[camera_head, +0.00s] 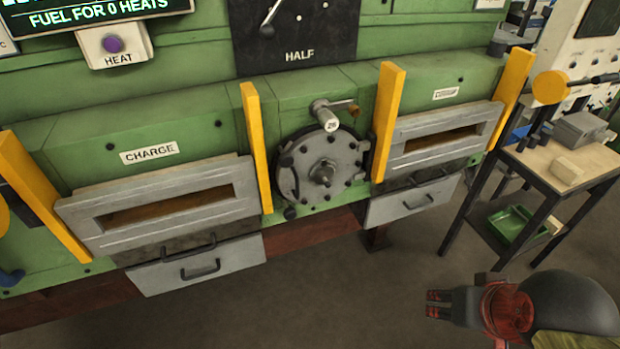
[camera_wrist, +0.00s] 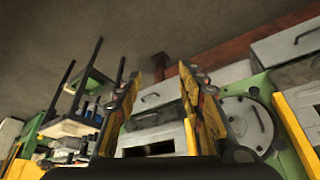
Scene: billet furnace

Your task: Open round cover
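The round cover (camera_head: 322,170) is a grey metal disc with bolts around its rim and a knob in its middle. It sits flat against the green furnace front between two yellow posts and looks closed. A small valve-like fitting with a white round tag (camera_head: 331,125) is just above it. My gripper (camera_head: 432,304) is at the lower right in the head view, well apart from the cover and low in front of the furnace. In the wrist view the fingers (camera_wrist: 157,78) are spread with nothing between them. The cover (camera_wrist: 247,122) shows there right of the fingers, partly cut off by the right finger.
Grey slotted doors flank the cover, the one labelled CHARGE (camera_head: 165,205) on the left and another (camera_head: 445,140) on the right. Handled drawers (camera_head: 195,264) are below. A side table (camera_head: 590,160) with a green tray (camera_head: 512,224) stands right. The floor in front is clear.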

